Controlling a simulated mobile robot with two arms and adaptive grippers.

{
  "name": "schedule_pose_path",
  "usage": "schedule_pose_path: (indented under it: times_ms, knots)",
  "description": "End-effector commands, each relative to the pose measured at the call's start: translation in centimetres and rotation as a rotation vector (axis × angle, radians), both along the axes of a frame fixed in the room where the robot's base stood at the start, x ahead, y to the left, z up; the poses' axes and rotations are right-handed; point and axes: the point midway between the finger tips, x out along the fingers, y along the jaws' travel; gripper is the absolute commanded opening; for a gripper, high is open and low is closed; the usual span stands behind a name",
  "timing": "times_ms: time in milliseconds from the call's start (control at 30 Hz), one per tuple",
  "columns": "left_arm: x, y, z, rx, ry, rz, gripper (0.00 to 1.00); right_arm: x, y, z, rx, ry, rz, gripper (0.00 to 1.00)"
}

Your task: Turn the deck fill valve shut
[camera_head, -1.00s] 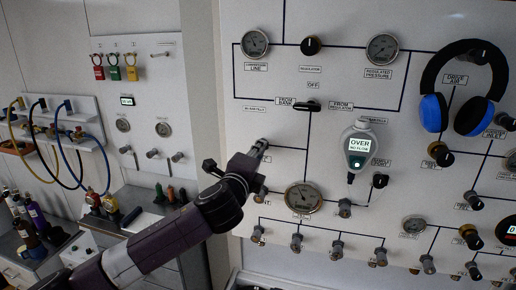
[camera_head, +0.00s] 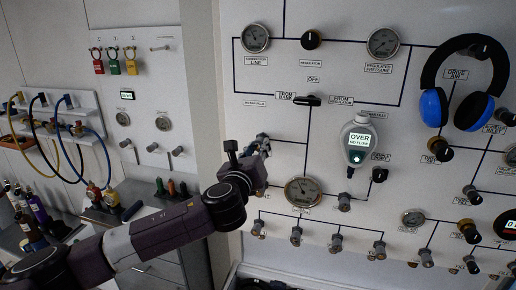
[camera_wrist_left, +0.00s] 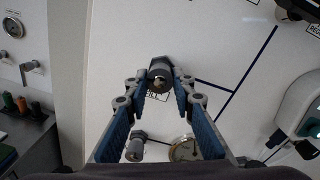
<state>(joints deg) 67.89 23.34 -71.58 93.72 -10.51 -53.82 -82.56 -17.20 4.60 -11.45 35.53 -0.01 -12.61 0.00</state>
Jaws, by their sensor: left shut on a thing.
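The valve knob (camera_wrist_left: 160,72) is a dark grey cylinder on the white panel. In the left wrist view it sits between the fingertips of my left gripper (camera_wrist_left: 161,84), which is shut on it. A label (camera_wrist_left: 154,97) under the knob is partly hidden; its visible letters end like "ILL". In the head view my left gripper (camera_head: 250,158) is at the left part of the panel, below the "from bank" knob (camera_head: 308,100). The hand hides part of the knob there. My right gripper is in neither view.
A round gauge (camera_head: 303,191) and a row of small valves (camera_head: 296,236) lie below and right of the hand. A handheld meter (camera_head: 358,142) and headphones (camera_head: 462,82) hang farther right. A side bench with bottles (camera_head: 35,215) stands left.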

Motion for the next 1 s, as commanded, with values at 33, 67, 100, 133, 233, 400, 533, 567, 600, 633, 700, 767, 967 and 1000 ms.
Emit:
schedule_pose_path:
  times_ms: [33, 67, 100, 133, 233, 400, 533, 567, 600, 633, 700, 767, 967, 1000]
  knots:
    - [0.01, 0.1, -0.4, 0.047, -0.006, 0.002, 0.0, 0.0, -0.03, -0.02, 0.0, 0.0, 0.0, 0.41]
    - [0.02, 0.11, -0.4, 0.075, -0.013, 0.003, 0.0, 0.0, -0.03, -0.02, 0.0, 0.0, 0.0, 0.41]
    - [0.02, 0.12, -0.41, 0.112, -0.023, 0.002, 0.0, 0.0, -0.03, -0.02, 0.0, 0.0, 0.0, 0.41]
    - [0.03, 0.13, -0.41, 0.138, -0.029, 0.002, 0.0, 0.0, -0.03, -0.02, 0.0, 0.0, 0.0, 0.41]
    - [0.03, 0.14, -0.46, 0.23, -0.053, 0.002, 0.0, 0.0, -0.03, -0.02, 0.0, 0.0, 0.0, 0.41]
    - [0.03, 0.16, -0.45, 0.387, -0.096, 0.0, 0.0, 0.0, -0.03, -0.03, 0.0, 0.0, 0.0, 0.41]
    - [0.03, 0.18, -0.45, 0.506, -0.128, 0.0, 0.0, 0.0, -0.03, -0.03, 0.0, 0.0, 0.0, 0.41]
    - [0.04, 0.18, -0.45, 0.533, -0.136, 0.0, 0.0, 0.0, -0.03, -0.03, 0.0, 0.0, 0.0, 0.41]
    - [0.04, 0.2, -0.42, 0.57, -0.146, 0.0, 0.0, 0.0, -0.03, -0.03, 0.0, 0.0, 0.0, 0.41]
    - [0.04, 0.21, -0.42, 0.597, -0.152, 0.0, 0.0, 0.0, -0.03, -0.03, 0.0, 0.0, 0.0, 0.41]
    - [0.04, 0.23, -0.49, 0.661, -0.169, -0.001, 0.0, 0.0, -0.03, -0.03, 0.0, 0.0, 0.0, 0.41]
    - [0.06, 0.26, -0.45, 0.715, -0.184, 0.0, 0.0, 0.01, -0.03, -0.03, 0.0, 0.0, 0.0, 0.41]
    - [0.07, 0.33, -0.45, 0.9, -0.233, 0.0, 0.0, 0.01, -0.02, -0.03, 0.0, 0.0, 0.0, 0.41]
    - [0.08, 0.35, -0.41, 0.937, -0.244, 0.0, 0.0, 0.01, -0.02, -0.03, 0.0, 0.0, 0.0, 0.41]
